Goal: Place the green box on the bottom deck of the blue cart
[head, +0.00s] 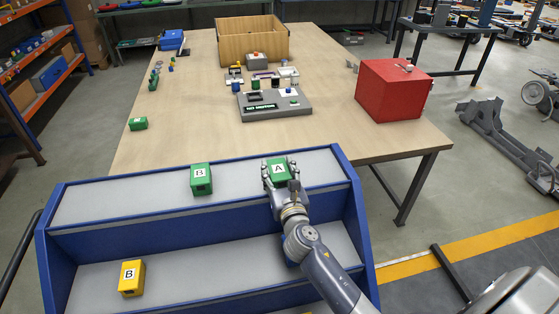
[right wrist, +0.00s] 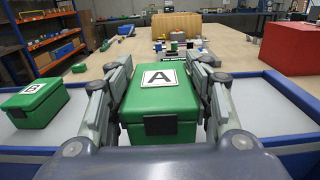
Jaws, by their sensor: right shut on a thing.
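The blue cart (head: 47,242) stands in front of the table, with a grey upper deck (head: 120,199) and a lower deck (head: 205,272). My right gripper (head: 281,174) is shut on a green box (head: 276,164) labelled A at the right part of the upper deck. The right wrist view shows fingers on both sides of this green box (right wrist: 160,108). I cannot tell whether it touches the deck. A second green box (head: 202,186), labelled B, sits on the upper deck to its left. My left gripper is out of view.
A yellow box (head: 126,286) labelled B sits at the left of the lower deck; the deck's middle is clear. On the table (head: 195,130) are another green box (head: 138,124), a grey device (head: 256,113), a red box (head: 388,98) and a wooden crate (head: 236,52).

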